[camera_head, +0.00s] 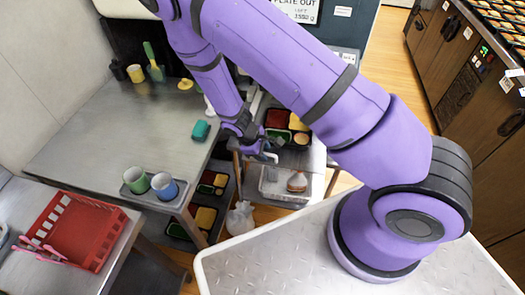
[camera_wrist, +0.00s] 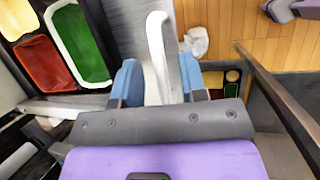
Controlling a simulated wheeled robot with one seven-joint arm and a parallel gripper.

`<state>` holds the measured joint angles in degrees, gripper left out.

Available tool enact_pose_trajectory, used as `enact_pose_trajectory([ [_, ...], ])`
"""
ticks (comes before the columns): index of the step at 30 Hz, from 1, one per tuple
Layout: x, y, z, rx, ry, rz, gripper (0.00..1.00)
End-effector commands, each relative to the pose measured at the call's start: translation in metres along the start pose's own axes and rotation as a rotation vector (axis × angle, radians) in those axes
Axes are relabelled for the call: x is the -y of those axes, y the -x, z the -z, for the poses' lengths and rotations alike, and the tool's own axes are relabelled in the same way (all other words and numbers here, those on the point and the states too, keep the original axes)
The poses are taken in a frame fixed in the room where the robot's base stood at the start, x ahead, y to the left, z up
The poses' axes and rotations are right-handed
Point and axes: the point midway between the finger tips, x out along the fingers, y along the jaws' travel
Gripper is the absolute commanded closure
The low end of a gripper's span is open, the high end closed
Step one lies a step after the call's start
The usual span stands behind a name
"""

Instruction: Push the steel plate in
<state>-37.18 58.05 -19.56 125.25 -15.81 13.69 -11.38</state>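My gripper (camera_head: 264,148) is low beside the small steel side table, in the middle of the head view. In the wrist view its two blue fingers (camera_wrist: 158,82) stand apart, with a pale upright bar (camera_wrist: 158,40) between them. The bar fills most of the gap; whether the fingers touch it is unclear. A grey metal surface (camera_wrist: 125,25) lies to the left of the bar. I cannot tell for sure whether this is the steel plate. My arm and gripper hide part of this area in the head view.
Bento trays with red, green and yellow parts (camera_head: 277,118) lie on the side table; a green compartment (camera_wrist: 80,45) shows close in the wrist view. A red crate (camera_head: 75,230) stands front left.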

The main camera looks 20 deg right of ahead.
Motion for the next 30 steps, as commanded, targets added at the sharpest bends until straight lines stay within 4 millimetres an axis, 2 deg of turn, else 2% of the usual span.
enact_pose_trajectory([
  [2,0.000,0.000,0.000,0.000,0.000,0.000,0.61],
  [7,0.000,0.000,0.000,0.000,0.000,0.000,0.98],
  [8,0.000,0.000,0.000,0.000,0.000,0.000,1.00],
  [13,-0.001,0.000,0.000,0.000,0.000,0.000,1.00],
  [16,-0.008,-0.001,0.001,-0.001,-0.002,0.000,1.00],
  [24,-0.060,-0.011,0.005,-0.002,-0.005,0.000,1.00],
  [30,-0.081,-0.014,0.007,-0.002,-0.001,-0.001,1.00],
])
